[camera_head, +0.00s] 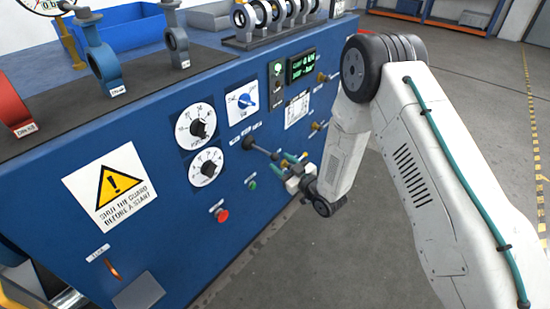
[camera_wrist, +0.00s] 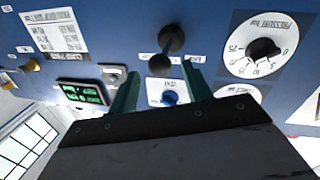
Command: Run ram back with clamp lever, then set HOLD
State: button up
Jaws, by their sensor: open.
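A black lever (camera_head: 262,150) sticks out of the blue panel, right of the dials; its label is too small to read. My gripper (camera_head: 290,160) is close to its outer end in the head view. In the wrist view my gripper (camera_wrist: 161,72) has its two teal fingers apart, with nothing held between them. The lever (camera_wrist: 171,40) shows just beyond the fingertips there, and contact cannot be made out. A selector with a blue knob (camera_head: 244,100) sits on a white plate above the lever; it also shows between the fingers in the wrist view (camera_wrist: 169,97). Its markings are unreadable.
Two round dials (camera_head: 197,126) sit left of the lever. A red button (camera_head: 222,215) and a green one (camera_head: 252,184) are below. A lit green display (camera_head: 301,66) is at upper right. Valves (camera_head: 102,62) stand on the bench top. Floor (camera_head: 330,262) in front is clear.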

aim_at(275, 158)
jog(key=shift+x, duration=2.2)
